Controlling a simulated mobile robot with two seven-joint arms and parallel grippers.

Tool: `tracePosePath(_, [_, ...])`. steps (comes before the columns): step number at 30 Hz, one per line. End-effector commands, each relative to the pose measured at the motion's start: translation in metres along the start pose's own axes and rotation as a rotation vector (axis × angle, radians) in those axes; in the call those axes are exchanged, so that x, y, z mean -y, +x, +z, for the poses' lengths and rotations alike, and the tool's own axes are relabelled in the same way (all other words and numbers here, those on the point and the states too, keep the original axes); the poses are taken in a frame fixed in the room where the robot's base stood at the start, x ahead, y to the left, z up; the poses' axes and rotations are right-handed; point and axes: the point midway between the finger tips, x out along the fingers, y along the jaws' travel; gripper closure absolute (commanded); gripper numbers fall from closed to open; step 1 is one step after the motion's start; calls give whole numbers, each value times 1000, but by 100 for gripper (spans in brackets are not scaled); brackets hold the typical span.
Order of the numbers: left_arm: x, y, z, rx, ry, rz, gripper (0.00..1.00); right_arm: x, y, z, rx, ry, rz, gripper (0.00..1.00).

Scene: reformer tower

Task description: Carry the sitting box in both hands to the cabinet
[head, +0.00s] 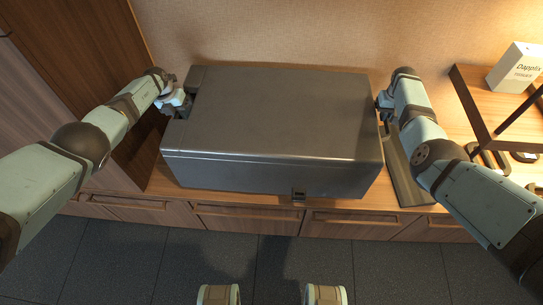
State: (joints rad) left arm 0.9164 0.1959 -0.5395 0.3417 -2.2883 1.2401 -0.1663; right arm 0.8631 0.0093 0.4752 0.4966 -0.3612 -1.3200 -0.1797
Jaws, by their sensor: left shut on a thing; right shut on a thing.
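The sitting box (275,115) is a large dark grey box in the middle of the head view. It is at the wooden cabinet (250,218), over its top. I cannot tell whether it rests on the top or is held just above it. My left gripper (182,104) is shut on the box at its left end, near a notch in the side. My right gripper (384,102) is shut on the box at its right end. The fingertips of both are partly hidden by the box and my wrists.
A dark flat panel (403,170) lies right of the box. A wooden shelf (480,112) with a white labelled carton (515,67) stands further right. A tall wooden panel (110,50) is close on the left. The wall is behind, and dark tiled floor (170,265) is in front.

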Motion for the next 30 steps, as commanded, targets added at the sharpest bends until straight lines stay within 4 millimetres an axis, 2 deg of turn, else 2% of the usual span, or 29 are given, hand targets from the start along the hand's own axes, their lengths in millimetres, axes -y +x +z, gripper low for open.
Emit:
tracePosePath(1, [4,-6,4,8,4,-3,100,0,-6,-4,-8,1,0,100])
tracePosePath(17, [3,-6,4,8,4,-3,100,0,-6,-4,-8,1,0,100])
tracePosePath(30, [0,5,4,8,4,-3,100,0,5,-4,-8,1,0,100])
